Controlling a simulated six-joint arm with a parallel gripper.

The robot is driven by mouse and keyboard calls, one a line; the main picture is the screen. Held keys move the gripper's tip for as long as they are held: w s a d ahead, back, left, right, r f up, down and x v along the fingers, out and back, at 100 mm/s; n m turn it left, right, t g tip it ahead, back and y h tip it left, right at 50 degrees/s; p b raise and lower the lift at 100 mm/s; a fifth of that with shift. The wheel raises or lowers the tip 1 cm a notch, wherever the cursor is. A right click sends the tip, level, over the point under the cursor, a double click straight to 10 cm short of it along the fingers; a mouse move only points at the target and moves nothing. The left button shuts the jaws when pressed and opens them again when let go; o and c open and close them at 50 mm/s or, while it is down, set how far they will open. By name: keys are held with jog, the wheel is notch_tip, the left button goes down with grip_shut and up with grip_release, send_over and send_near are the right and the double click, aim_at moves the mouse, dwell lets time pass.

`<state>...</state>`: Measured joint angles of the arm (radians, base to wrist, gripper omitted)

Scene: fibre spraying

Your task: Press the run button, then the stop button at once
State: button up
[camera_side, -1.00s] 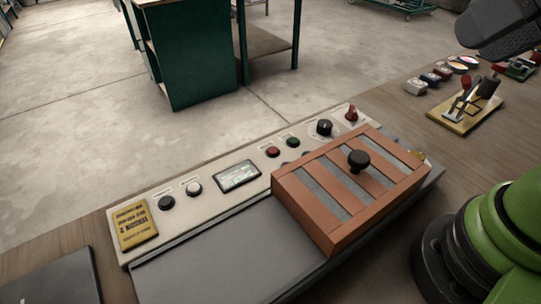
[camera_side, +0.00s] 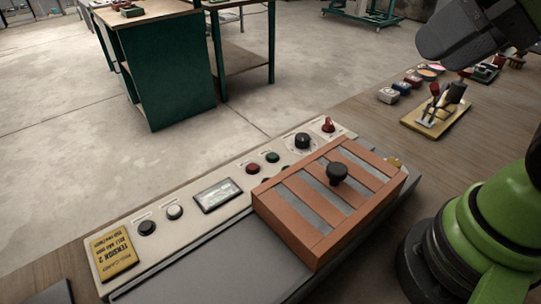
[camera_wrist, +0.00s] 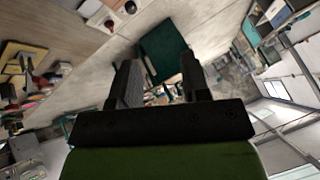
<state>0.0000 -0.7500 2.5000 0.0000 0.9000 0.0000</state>
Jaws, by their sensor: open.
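The control panel (camera_side: 142,262) lies on the bench in the side view. A red button (camera_side: 252,168) and a green button (camera_side: 272,157) sit side by side near its middle. A black button (camera_side: 147,228) and a white button (camera_side: 175,212) sit toward its left end. The labels are too small to read, so I cannot tell which is run or stop. My gripper (camera_wrist: 160,78) is open and empty in the wrist view, its fingers pointing away over the floor. In the side view its dark end is high at the upper right, well clear of the buttons.
An orange slatted cover (camera_side: 300,228) with a black knob (camera_side: 337,173) stands right beside the panel and partly hides its lower right controls. A display (camera_side: 217,196), a black dial (camera_side: 302,141) and a red knob (camera_side: 328,125) are on the panel.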

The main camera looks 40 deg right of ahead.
jog(key=shift+c, duration=0.4)
grip_shut()
dwell(1.5)
